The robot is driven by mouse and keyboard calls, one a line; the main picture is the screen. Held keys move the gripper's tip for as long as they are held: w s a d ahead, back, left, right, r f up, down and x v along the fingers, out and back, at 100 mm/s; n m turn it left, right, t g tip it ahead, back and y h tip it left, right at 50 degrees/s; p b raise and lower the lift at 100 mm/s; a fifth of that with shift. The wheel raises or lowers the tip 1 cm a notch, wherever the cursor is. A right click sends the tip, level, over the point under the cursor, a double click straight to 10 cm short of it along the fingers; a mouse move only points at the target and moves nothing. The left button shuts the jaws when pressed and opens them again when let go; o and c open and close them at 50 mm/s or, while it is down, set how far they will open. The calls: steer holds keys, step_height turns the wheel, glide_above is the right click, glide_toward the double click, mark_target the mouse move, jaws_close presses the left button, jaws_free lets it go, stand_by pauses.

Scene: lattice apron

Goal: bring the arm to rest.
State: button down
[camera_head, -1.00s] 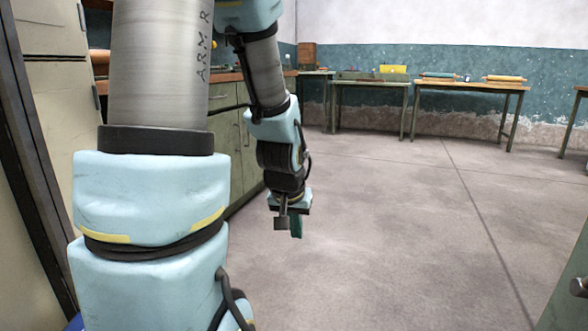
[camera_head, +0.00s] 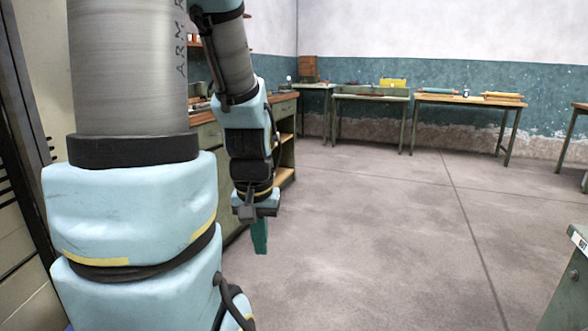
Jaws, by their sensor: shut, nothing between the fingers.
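My arm comes down from the top left of the head view, in grey and pale blue links. A large upper link with lettering fills much of the left side. The forearm hangs down beside it, and my gripper (camera_head: 259,236) points at the floor at its lower end. The green fingers show as one narrow strip with no gap, so the gripper looks shut. Nothing is held in it.
A wooden-topped green cabinet (camera_head: 286,142) with open end shelves stands behind my forearm. Several tables line the far wall, one bearing a yellow item (camera_head: 393,83). A green cabinet (camera_head: 568,285) is close at lower right. The middle floor (camera_head: 380,230) is clear.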

step_height(320, 180, up, 15)
steer(key=p, duration=1.2)
steer(key=shift+p, duration=0.3)
